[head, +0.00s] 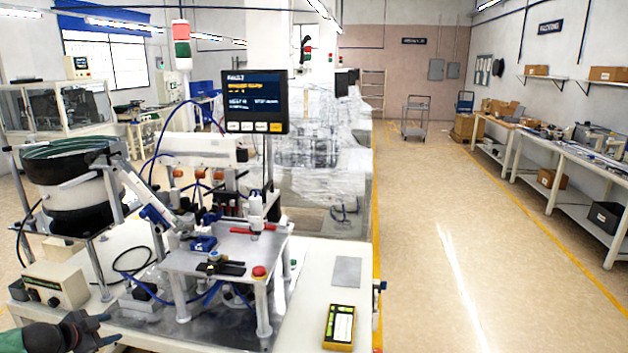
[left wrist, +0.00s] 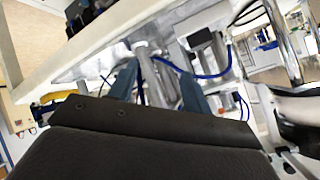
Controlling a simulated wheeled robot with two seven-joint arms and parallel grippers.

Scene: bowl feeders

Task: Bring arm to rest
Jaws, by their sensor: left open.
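My left gripper (head: 110,329) shows at the bottom left corner of the head view. Its jaws are apart with nothing between them, and it is beside the near left corner of the machine bench (head: 300,325). In the left wrist view my left gripper (left wrist: 158,75) has its two blue-grey fingers spread. Machine legs and blue tubing show beyond them. My right gripper is in neither view.
Close to my left gripper are a control box (head: 56,285) and the bowl feeder (head: 75,185). A metal plate fixture (head: 225,250) stands on the bench. A yellow-framed handheld device (head: 339,327) lies at the front right. The aisle floor (head: 480,240) on the right is clear.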

